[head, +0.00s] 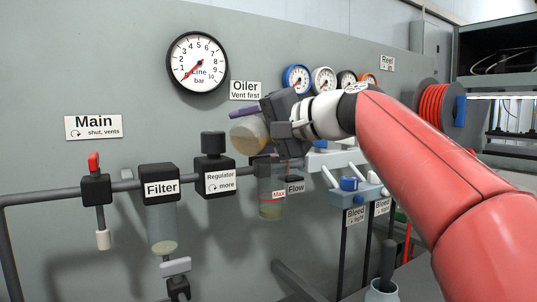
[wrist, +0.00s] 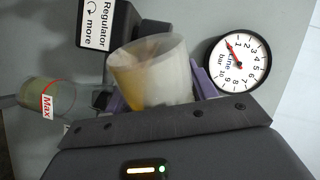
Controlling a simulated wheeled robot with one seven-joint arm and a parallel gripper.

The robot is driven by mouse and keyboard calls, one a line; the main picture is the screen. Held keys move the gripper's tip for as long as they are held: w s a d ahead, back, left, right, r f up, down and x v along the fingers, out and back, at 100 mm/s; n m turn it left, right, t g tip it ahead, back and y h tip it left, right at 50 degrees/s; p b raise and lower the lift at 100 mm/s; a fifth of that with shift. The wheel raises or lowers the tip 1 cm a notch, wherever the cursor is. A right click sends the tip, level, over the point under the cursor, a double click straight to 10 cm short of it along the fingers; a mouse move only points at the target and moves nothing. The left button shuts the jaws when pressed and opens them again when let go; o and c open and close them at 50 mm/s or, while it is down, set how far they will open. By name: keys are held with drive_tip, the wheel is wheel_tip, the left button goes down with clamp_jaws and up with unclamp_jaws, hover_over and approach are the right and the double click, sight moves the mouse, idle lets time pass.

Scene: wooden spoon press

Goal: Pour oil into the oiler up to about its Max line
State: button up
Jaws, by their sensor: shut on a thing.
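My gripper (head: 246,117) is shut on a translucent cup (head: 249,135), held in front of the panel, above and slightly left of the oiler. The cup is tilted and has amber oil in it; in the wrist view it sits between the purple fingers (wrist: 158,95). The oiler (head: 271,189) is a clear bowl under a dark head, with a red Max line. It also shows in the wrist view (wrist: 62,93). A little yellowish liquid seems to be low in the bowl; its exact level is unclear. No falling stream is visible. The top of the oiler's head is partly hidden by my gripper.
The regulator (head: 216,172), filter (head: 160,190) and red-handled main valve (head: 95,175) stand left along the pipe. The line gauge (head: 197,64) reads near zero. A grey pot (head: 381,291) stands at the bottom.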

drive_tip(key=shift+r+m+p, duration=0.15)
drive_tip(key=shift+m+p, duration=0.15)
drive_tip(key=shift+p, duration=0.05)
idle(1.1)
drive_tip(key=shift+w+d+r+m+g+p, duration=0.15)
drive_tip(key=shift+r+m+g+p, duration=0.4)
drive_tip(key=shift+p, duration=1.15)
idle(0.9)
drive_tip(key=shift+r, duration=0.15)
